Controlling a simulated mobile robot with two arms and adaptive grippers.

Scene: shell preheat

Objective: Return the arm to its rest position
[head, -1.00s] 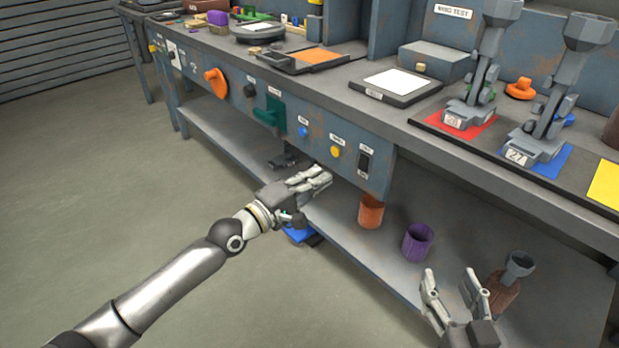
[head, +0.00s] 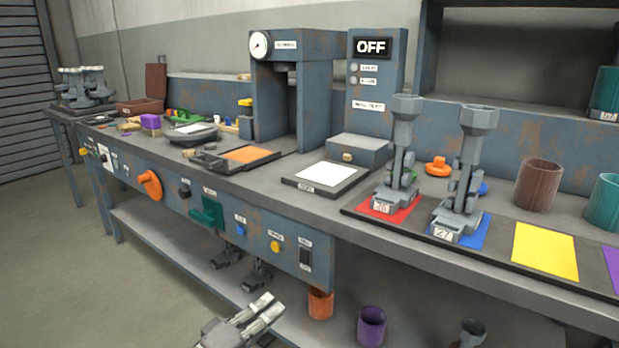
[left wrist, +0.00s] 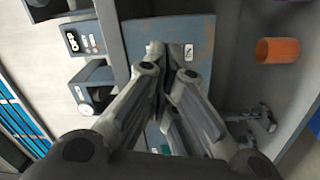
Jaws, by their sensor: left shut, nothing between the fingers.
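My left gripper (head: 268,308) is at the bottom of the head view, in front of the lower shelf and below the bench's front panel (head: 180,206). Its fingers are together and hold nothing. In the left wrist view the closed fingers (left wrist: 168,62) point up the picture, over a blue-grey panel. Most of my left arm is below the head view's edge. My right gripper is not in view.
An orange cup (head: 320,304) and a purple cup (head: 371,326) stand on the lower shelf. A display (head: 372,47) reads OFF.

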